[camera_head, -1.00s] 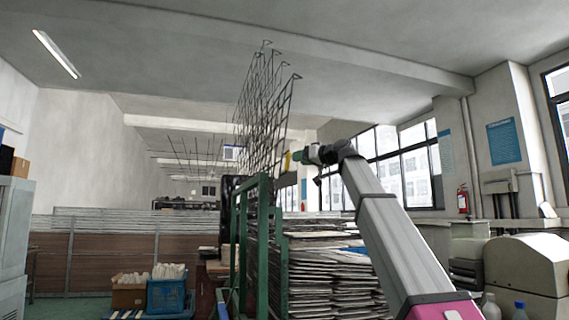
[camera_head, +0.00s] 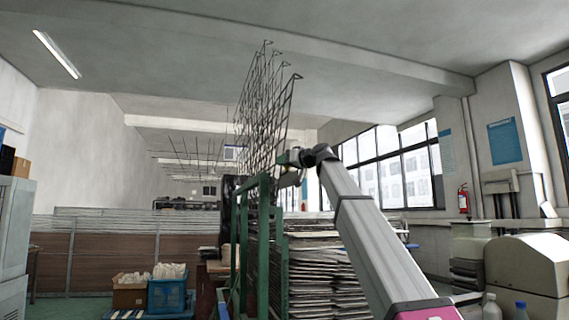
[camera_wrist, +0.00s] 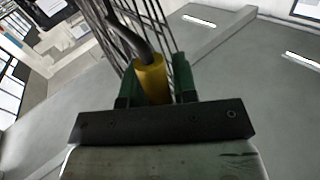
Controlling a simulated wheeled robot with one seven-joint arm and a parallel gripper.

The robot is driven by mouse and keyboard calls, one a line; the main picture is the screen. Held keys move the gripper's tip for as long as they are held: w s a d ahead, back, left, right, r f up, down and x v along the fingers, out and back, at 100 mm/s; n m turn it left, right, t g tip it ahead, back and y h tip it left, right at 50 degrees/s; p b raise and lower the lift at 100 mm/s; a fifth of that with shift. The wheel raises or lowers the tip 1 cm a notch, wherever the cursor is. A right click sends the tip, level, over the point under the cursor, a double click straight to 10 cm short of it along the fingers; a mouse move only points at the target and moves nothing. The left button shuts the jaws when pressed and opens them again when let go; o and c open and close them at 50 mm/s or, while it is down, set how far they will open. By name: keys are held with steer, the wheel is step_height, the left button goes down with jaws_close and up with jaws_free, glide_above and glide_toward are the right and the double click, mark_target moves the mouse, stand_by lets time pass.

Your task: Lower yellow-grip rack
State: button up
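The yellow grip (camera_wrist: 152,78) sits on a dark wire bar between the two green fingers of my gripper (camera_wrist: 156,82) in the wrist view. The fingers are close on both sides of it; I cannot tell whether they press on it. In the head view my gripper (camera_head: 288,158) is at the right edge of the raised wire racks (camera_head: 262,110), and the yellow grip is not clearly visible there. Several wire racks stand nearly upright above a green frame (camera_head: 265,235). In the wrist view the rack's wires (camera_wrist: 105,35) run up beyond the grip.
Below the gripper is a stack of lowered trays (camera_head: 325,265) in the green frame. A blue crate (camera_head: 168,292) and a brown box (camera_head: 130,294) stand left of it. Beige equipment (camera_head: 530,265) and bottles are at the right.

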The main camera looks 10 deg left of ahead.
jaws_close()
steer(key=shift+d, duration=0.1)
steer(key=w+d+f+m+t+y, duration=0.1)
steer(key=w+d+f+m+t, duration=0.15)
steer(key=d+m, duration=0.2)
steer(key=w+d+f+m+t+y, duration=0.1)
steer(key=w+d+f+m+y, duration=0.1)
steer(key=w+d+f+m, duration=0.3)
steer(key=w+d+f+m+t+h, duration=0.2)
steer(key=d+f+m+t+h, duration=0.2)
steer(key=f+m+t, duration=0.5)
steer(key=shift+d+f+m+h, duration=0.4)
steer(key=shift+d+f+m, duration=0.55)
steer(key=shift+f+m, duration=0.75)
steer(key=shift+s+m, duration=0.1)
steer(key=shift+m, duration=0.15)
